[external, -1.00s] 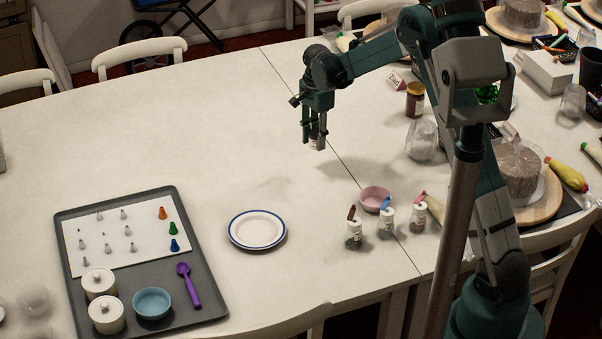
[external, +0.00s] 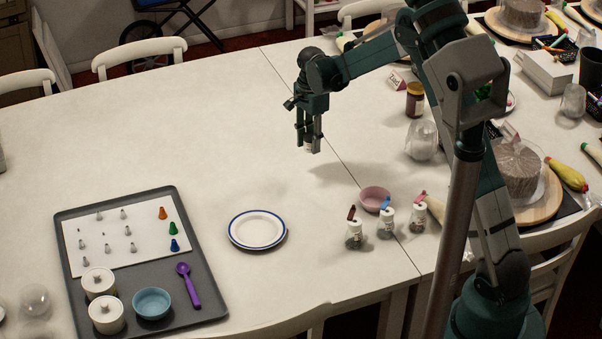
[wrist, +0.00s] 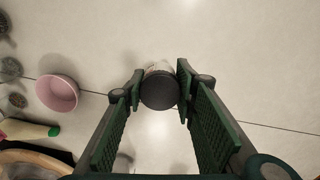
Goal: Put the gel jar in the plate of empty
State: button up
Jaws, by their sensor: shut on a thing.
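The plate (external: 257,244), white with a blue rim, lies empty on the table in the external view. My gripper (external: 309,147) is above the table, beyond the plate and to its right. In the wrist view my gripper (wrist: 159,85) is shut on a small jar (wrist: 159,92) with a dark round top, which I take for the gel jar. Its pale side shows just past the dark top. In the external view the fingers mostly hide it. The plate is not seen in the wrist view.
A pink bowl (external: 374,198) and several small shaker bottles (external: 387,223) stand right of the plate. A grey tray (external: 215,290) with nozzles, white pots, a blue bowl and a purple scoop lies to the left. The table between gripper and plate is clear.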

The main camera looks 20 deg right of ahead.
jog(key=s+a+n, duration=0.1)
jog(key=s+a, duration=0.9)
jog(key=a, duration=0.5)
jog(key=n, duration=0.2)
send_over(257, 232)
jog(key=shift+r+p, duration=0.4)
jog(key=shift+r, duration=0.05)
jog(key=shift+f, duration=0.15)
jog(key=shift+f+b, duration=0.4)
jog(key=shift+f, duration=2.6)
jog(key=shift+f+b, duration=0.3)
jog(key=shift+f, duration=1.6)
jog(key=shift+f, duration=0.15)
jog(key=o, duration=0.9)
